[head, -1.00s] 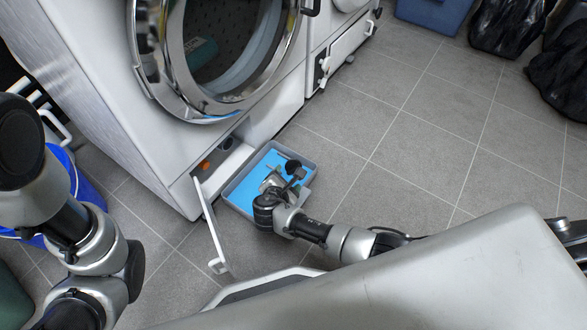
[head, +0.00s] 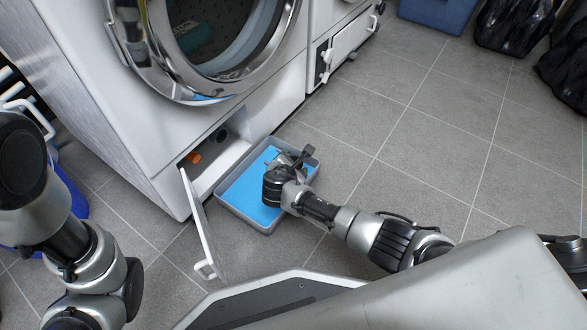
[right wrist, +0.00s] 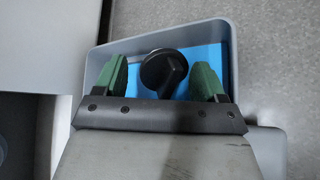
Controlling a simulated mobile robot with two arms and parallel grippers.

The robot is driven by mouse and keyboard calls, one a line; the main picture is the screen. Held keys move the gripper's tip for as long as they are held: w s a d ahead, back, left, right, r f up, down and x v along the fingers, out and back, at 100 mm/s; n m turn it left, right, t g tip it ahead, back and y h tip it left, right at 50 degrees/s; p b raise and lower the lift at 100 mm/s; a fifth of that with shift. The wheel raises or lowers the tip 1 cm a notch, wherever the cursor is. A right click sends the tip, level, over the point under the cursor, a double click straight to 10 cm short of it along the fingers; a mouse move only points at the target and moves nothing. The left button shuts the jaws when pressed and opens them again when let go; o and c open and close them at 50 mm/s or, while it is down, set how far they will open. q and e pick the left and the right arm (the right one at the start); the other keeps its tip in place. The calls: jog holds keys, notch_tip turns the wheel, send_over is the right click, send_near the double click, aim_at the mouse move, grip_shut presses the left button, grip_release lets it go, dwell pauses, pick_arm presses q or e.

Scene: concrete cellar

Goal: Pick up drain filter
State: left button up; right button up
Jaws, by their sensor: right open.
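The drain filter (right wrist: 160,74), a black piece with a round disc end and a stem, shows in the right wrist view over the blue-bottomed grey tray (right wrist: 97,66). My right gripper (right wrist: 162,66) is open, with one green finger on each side of the filter and a gap on both sides. In the head view the right gripper (head: 288,165) is over the tray (head: 247,219), in front of the washing machine, and hides much of the filter. My left arm shows at the left edge of the head view, but its gripper is not in view.
The washing machine (head: 120,110) has a low open compartment (head: 222,163) with an orange part (head: 193,157) inside. Its white flap (head: 197,225) stands open left of the tray. Tiled floor (head: 400,150) to the right is clear; black bags (head: 515,25) lie farther back.

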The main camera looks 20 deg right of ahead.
jog(key=shift+r, duration=0.1)
jog(key=c, duration=1.1)
